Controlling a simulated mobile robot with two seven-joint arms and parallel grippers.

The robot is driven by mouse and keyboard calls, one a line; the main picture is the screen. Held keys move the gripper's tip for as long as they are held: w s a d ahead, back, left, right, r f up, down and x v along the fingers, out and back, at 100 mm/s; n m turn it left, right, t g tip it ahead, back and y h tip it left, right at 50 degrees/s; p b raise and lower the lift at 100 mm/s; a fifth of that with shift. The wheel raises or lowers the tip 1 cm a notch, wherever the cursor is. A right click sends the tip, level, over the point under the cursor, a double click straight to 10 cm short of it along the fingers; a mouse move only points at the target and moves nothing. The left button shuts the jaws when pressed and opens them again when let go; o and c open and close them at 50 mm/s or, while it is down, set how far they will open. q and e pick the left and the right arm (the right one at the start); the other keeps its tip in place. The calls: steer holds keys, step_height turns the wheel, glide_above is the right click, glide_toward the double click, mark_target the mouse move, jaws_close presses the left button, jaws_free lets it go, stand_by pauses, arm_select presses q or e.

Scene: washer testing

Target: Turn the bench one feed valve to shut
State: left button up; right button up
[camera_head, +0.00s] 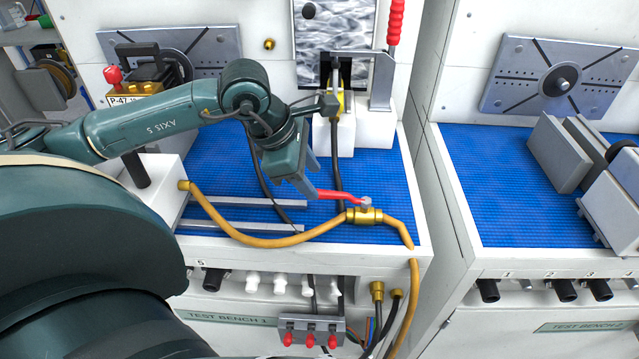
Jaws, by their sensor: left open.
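The feed valve (365,215) is a brass body in a yellow hose line near the front right of bench one's blue mat. Its red lever handle (338,195) points left from the valve stem, roughly in line with the hose run. My left gripper (308,190) is open, tilted down, with its fingers at the free left end of the red lever. I cannot tell whether the fingers touch the lever. My right gripper is not in view.
The yellow hose (270,241) curves left of the valve and drops over the front edge at right. Grey rails (250,201) lie on the blue mat (375,170). A clamp fixture (375,120) stands behind. Bench two (480,200) stands to the right across a narrow gap.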

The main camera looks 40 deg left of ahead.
mark_target(322, 191)
arm_select(q)
steer(key=shift+x, duration=2.25)
jaws_close()
